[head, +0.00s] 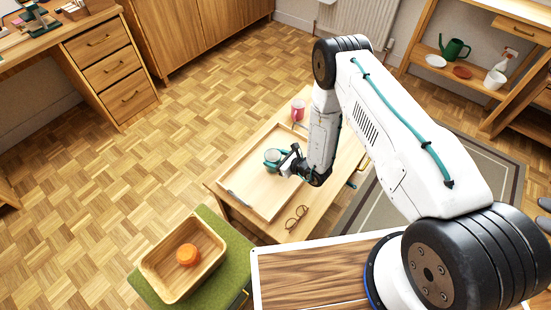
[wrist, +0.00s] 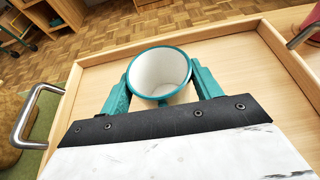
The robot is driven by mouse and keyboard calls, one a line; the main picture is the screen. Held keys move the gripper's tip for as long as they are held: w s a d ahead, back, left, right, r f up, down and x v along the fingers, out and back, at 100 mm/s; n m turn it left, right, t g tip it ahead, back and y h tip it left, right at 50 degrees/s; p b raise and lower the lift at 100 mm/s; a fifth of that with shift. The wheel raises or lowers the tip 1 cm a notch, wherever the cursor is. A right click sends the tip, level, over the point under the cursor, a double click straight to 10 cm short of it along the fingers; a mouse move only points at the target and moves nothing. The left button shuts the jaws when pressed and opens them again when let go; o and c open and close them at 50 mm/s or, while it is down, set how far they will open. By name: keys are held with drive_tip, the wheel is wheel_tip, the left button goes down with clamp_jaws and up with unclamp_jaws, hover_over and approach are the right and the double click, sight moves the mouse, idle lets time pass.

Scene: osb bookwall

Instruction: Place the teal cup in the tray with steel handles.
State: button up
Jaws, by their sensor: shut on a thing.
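The teal cup (wrist: 160,76), with a white inside and a teal rim, sits between the two teal fingers of my gripper (wrist: 158,95) in the wrist view. My gripper is shut on it. In the head view the cup (head: 272,157) is over the tray with steel handles (head: 262,196), with my gripper (head: 281,164) at its right side. The light wood tray (wrist: 88,95) lies below in the wrist view, with a steel handle (wrist: 36,115) at the left. I cannot tell whether the cup touches the tray floor.
The tray stands on a low wooden table (head: 225,197). A red mug (head: 298,110) is behind it and glasses (head: 297,216) lie in front of it.

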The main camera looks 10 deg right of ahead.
drive_tip(key=shift+f, duration=0.1)
drive_tip(key=o, duration=1.1)
drive_tip(key=shift+o, duration=0.2)
